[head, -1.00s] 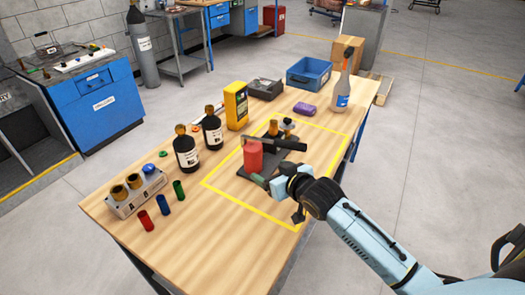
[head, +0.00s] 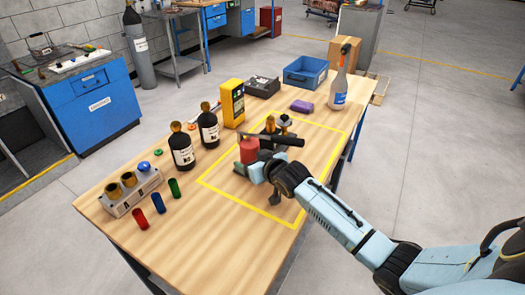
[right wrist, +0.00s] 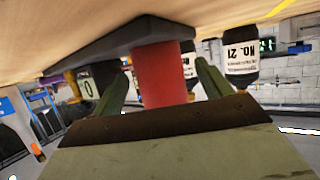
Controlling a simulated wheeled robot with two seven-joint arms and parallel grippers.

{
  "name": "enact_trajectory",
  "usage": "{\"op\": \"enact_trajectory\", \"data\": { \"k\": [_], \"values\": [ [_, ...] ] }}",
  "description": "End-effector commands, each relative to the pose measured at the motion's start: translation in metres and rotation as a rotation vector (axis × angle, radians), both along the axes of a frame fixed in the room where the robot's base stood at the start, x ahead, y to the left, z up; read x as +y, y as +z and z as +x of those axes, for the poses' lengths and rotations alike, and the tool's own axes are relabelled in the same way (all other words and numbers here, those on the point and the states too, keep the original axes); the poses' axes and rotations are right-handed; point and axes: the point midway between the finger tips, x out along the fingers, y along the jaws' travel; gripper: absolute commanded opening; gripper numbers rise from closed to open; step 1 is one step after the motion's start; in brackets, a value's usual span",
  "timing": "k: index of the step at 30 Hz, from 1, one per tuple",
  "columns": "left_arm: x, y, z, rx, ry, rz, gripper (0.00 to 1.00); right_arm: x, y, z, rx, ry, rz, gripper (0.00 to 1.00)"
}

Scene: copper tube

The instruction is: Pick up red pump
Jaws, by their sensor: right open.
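The red pump (head: 249,151) stands on a dark base inside the yellow taped rectangle on the table, with a black bar across its top. My right gripper (head: 256,171) is at its near side and hides its lower part in the head view. In the right wrist view, the pump's red body (right wrist: 163,75) is between the two green fingers of my right gripper (right wrist: 160,85). The fingers are open, with a visible gap on each side of the red body. My left gripper is not in view.
Two dark bottles (head: 182,150) and a yellow meter (head: 232,103) stand left of the pump. A spray bottle (head: 338,88), purple item (head: 302,107) and blue bin (head: 306,73) are at the back. Coloured tubes (head: 158,203) stand at the front left. The near table area is clear.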

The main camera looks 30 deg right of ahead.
Motion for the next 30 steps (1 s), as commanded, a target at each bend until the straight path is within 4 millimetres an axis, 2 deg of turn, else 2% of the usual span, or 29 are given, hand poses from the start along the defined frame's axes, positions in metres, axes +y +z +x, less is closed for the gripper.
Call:
{"op": "enact_trajectory", "data": {
  "k": [4,22,26,27,30],
  "values": [
    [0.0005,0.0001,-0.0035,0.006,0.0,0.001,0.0,0.0002,0.0001,-0.0003,0.0,0.0,0.0,0.78],
    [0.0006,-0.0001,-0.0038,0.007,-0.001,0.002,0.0,0.0001,0.0,-0.0007,0.001,0.0,-0.001,0.0],
    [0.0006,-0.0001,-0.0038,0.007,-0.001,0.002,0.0,0.0,-0.0001,-0.0007,0.001,0.0,-0.001,0.0],
    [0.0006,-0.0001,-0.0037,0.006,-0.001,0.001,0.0,-0.0004,0.0097,0.0028,-0.024,0.003,-0.006,0.0],
    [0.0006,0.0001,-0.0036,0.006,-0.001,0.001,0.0,-0.0004,0.0094,0.0029,-0.023,0.003,-0.006,0.0]
  ]
}}
